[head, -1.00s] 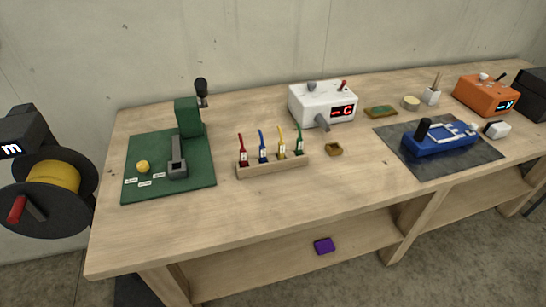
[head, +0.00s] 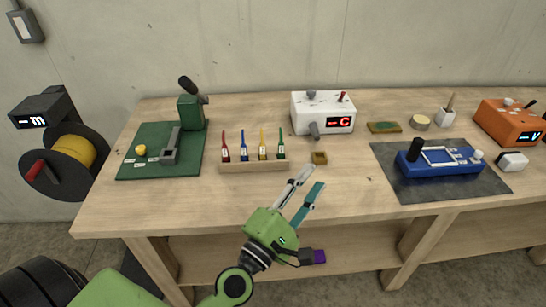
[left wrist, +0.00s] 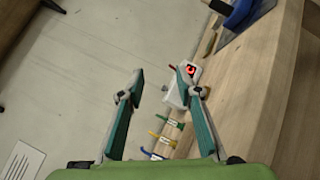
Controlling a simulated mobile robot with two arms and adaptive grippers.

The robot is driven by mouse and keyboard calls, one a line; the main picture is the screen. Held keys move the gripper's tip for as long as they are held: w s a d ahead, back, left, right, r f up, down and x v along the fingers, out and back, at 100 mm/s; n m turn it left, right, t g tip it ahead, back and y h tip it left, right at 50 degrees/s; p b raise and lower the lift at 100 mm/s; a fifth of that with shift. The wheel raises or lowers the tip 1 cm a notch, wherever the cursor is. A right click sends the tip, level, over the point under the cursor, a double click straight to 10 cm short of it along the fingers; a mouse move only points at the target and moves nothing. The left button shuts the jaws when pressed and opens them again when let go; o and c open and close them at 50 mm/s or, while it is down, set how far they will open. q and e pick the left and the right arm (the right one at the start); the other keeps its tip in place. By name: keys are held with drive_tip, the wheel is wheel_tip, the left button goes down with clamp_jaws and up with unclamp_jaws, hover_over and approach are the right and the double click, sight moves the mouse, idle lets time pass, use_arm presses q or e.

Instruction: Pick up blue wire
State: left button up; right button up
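The blue wire (head: 243,148) stands upright in a wooden rack (head: 255,167), between a red wire (head: 225,149) and a yellow wire (head: 263,148); a green wire (head: 281,148) is at the right end. In the left wrist view the blue wire (left wrist: 150,153) shows low, near the base of the fingers. My left gripper (head: 312,183) is open and empty, in front of and to the right of the rack, apart from it. Its spread fingers also show in the left wrist view (left wrist: 161,72). My right gripper is not in view.
A green mat (head: 128,166) with a green press (head: 190,112) lies left of the rack. A white meter box (head: 322,112) stands behind right, a small wooden tray (head: 320,158) nearby. A blue device (head: 440,163) sits on a dark mat (head: 420,190) at right. The bench front is clear.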

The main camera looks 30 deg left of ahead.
use_arm(q)
drive_tip(key=w+a+n+y, duration=0.1)
drive_tip(key=a+n+y, duration=0.65)
drive_tip(key=n, duration=0.25)
drive_tip(key=n+g+y, duration=0.4)
drive_tip(key=n+y, duration=0.2)
drive_tip(key=n, duration=0.5)
approach(243, 149)
drive_tip(key=shift+s+d+r+h, duration=0.15)
drive_tip(key=shift+s+d+r, duration=0.2)
drive_tip(key=shift+s+d, duration=0.2)
drive_tip(key=shift+s+d+r+h, duration=0.1)
drive_tip(key=shift+s+d+r, duration=0.25)
drive_tip(key=shift+d, duration=0.3)
drive_tip(key=shift+w+a+f+g, duration=0.15)
drive_tip(key=shift+a+f+g, duration=0.05)
drive_tip(key=shift+g, duration=0.2)
drive_tip(key=p+x, duration=0.2)
drive_tip(key=x, duration=0.6)
drive_tip(key=p+x, duration=0.1)
drive_tip(key=x, duration=0.3)
drive_tip(key=shift+a+f+p, duration=0.1)
drive_tip(key=shift+a+p, duration=0.25)
drive_tip(key=shift+a, duration=0.15)
drive_tip(key=shift+w+a+f, duration=0.1)
drive_tip(key=shift+w+a, duration=0.1)
drive_tip(key=shift+w, duration=0.2)
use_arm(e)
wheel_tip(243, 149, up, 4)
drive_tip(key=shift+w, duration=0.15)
